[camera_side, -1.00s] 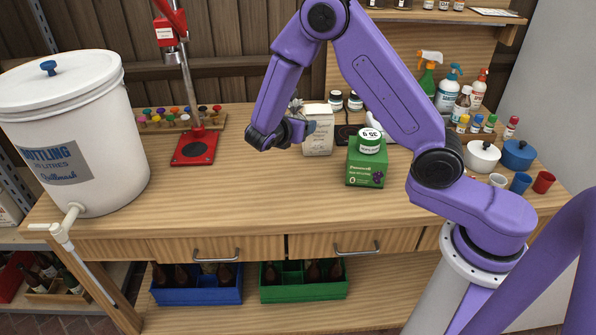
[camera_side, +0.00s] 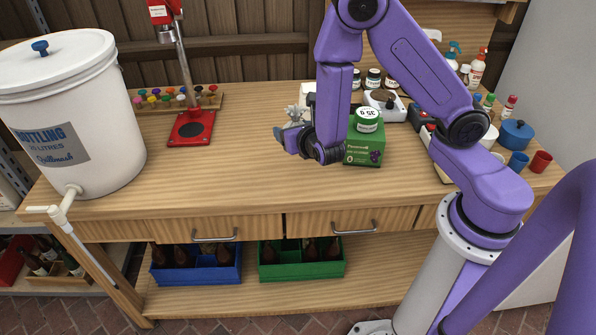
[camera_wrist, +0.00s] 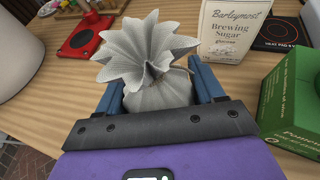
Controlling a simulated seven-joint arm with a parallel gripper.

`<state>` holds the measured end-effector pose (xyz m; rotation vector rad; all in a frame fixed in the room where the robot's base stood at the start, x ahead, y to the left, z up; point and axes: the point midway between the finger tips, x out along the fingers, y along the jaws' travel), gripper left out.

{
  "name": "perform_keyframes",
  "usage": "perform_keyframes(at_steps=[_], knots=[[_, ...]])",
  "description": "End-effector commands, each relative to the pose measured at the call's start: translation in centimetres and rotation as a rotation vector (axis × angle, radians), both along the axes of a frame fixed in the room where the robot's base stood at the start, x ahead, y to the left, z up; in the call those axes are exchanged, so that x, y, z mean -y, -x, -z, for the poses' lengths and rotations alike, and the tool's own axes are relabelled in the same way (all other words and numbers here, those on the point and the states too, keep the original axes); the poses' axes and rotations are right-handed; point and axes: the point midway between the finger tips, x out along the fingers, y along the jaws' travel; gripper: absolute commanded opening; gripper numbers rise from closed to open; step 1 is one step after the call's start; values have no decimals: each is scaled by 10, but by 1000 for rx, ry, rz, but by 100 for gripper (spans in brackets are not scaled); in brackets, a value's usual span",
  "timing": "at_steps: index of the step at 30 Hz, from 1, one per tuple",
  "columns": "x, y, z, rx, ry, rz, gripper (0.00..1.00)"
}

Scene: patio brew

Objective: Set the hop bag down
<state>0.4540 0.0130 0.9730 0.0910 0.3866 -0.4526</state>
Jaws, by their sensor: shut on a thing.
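The hop bag (camera_wrist: 148,58) is a pale grey cloth bag with a gathered neck and a fanned, frilled top. It is upright between the blue fingers of my gripper (camera_wrist: 160,92) in the wrist view. The fingers are shut on its body from both sides. In the side view the grey frilled top of the bag (camera_side: 297,113) shows just above my gripper (camera_side: 292,138), left of the green box. The bag's underside is hidden, so I cannot tell whether it touches the bench.
A green box (camera_side: 362,148) with a white-lidded jar (camera_side: 367,119) on it stands close on the right. The brewing sugar packet (camera_wrist: 234,30) is behind it. A white scale (camera_side: 385,106) sits farther back. The bench (camera_side: 225,165) is clear to the left, before the red capper base (camera_side: 191,128).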

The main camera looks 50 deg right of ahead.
Motion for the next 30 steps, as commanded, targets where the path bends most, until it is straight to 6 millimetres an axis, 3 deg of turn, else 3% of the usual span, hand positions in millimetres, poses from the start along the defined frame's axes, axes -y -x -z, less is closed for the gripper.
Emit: perform_keyframes(at_steps=[8,15,23,30], knots=[[-5,11,9,-1,2,-67,39],[-5,11,37,-3,3,-69,39],[-5,11,52,0,1,-66,39],[-6,11,77,-1,1,-67,39]])
